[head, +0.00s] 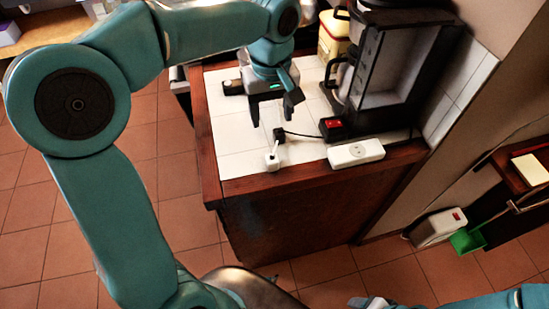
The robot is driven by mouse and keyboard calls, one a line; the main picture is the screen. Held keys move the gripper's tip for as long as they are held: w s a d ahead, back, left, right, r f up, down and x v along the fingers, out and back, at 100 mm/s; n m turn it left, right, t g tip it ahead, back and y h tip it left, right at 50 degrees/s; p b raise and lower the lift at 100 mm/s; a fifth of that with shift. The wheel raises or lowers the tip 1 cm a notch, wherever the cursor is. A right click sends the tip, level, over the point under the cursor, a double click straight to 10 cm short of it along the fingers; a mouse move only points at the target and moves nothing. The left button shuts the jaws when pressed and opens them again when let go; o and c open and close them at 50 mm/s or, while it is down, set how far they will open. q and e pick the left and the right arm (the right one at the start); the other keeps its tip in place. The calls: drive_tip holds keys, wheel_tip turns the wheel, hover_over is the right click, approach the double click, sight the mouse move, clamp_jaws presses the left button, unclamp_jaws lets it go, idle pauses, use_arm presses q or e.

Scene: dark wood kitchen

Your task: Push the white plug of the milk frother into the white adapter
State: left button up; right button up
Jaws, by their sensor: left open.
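My left gripper (275,108) hangs over the white tiled counter with its fingers apart and nothing between them. Just below the fingertips, a small white plug-like piece (272,162) stands near the counter's front edge. A small black piece (279,134) is right behind it, with a thin dark cable running right. A white adapter (356,153) with a round socket on its top lies to the right along the front edge, apart from the white piece. The milk frother cannot be made out for certain. Part of my right arm (500,300) shows at the bottom edge; its jaws are unclear.
A black box with a red switch (333,127) sits behind the adapter. A tall black coffee machine (388,75) fills the counter's back right, beside a yellow container (333,38). The wooden counter edge (300,180) drops to a tiled floor.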

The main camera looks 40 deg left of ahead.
use_arm(q)
hover_over(272, 158)
wheel_tip(272, 158, down, 11)
drive_tip(key=shift+s+f, duration=0.1)
drive_tip(key=shift+d, duration=0.1)
idle(0.3)
drive_tip(key=shift+f, duration=0.2)
wheel_tip(272, 158, down, 5)
drive_tip(key=shift+r, duration=0.1)
